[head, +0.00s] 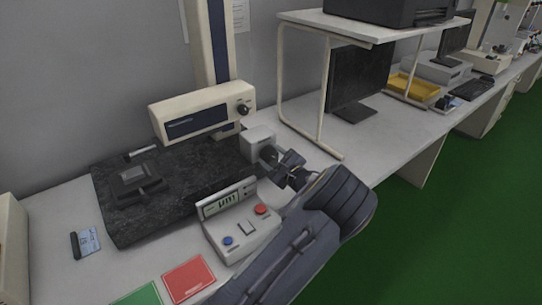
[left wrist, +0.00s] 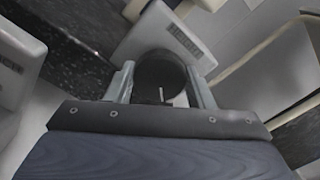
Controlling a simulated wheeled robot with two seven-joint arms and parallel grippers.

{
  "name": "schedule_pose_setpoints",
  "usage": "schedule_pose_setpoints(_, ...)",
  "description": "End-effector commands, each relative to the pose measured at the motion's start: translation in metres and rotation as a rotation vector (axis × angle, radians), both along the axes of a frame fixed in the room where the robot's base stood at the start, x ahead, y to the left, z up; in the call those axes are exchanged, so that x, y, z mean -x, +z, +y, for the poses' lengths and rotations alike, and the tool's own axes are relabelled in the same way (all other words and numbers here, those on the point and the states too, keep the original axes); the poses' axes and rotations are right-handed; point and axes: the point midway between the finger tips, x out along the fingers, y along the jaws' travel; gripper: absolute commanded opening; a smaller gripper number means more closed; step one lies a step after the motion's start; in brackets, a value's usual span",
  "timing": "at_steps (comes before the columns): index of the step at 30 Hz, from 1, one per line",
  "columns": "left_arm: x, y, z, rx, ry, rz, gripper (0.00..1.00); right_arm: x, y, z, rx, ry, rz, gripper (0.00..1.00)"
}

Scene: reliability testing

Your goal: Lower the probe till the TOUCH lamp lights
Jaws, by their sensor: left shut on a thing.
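My left gripper (head: 283,165) is shut on a black round knob (head: 268,153) on the side of a pale box (head: 257,138) at the right edge of the dark stone plate. In the left wrist view the knob (left wrist: 160,72) sits between the two fingers. A pale measuring head (head: 203,113) hangs on the upright column. A thin pale rod (head: 142,153), which looks like the probe, sticks out below its left end, above and behind a dark stepped block (head: 136,178). The gap between them is unclear. I cannot make out a lit TOUCH lamp. My right gripper is out of view.
A control box (head: 240,222) with a small display, red and blue buttons stands in front of the plate (head: 200,180), close to my left arm. Red (head: 188,279) and green (head: 140,296) cards lie at the front. A raised shelf (head: 330,25) stands to the right.

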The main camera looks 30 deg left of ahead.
Motion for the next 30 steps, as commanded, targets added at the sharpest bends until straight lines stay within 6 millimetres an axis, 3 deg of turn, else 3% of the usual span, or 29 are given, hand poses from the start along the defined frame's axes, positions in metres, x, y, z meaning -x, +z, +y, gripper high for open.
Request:
schedule_pose_setpoints(5, 0.0, -0.002, -0.001, 0.003, 0.0, 0.002, 0.25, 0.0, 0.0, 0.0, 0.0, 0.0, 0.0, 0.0)
schedule_pose_setpoints(6, 0.0, -0.002, -0.001, 0.003, 0.0, 0.002, 0.52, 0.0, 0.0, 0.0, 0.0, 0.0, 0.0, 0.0)
schedule_pose_setpoints(10, 0.0, -0.002, -0.001, 0.002, 0.0, 0.001, 0.69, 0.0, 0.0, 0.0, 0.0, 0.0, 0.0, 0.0)
schedule_pose_setpoints(20, 0.001, -0.001, -0.003, 0.001, -0.001, -0.001, 0.7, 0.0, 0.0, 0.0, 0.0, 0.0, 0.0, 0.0)
schedule_pose_setpoints(30, 0.021, -0.001, -0.052, 0.002, -0.003, 0.0, 0.7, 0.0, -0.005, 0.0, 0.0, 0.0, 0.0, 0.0)
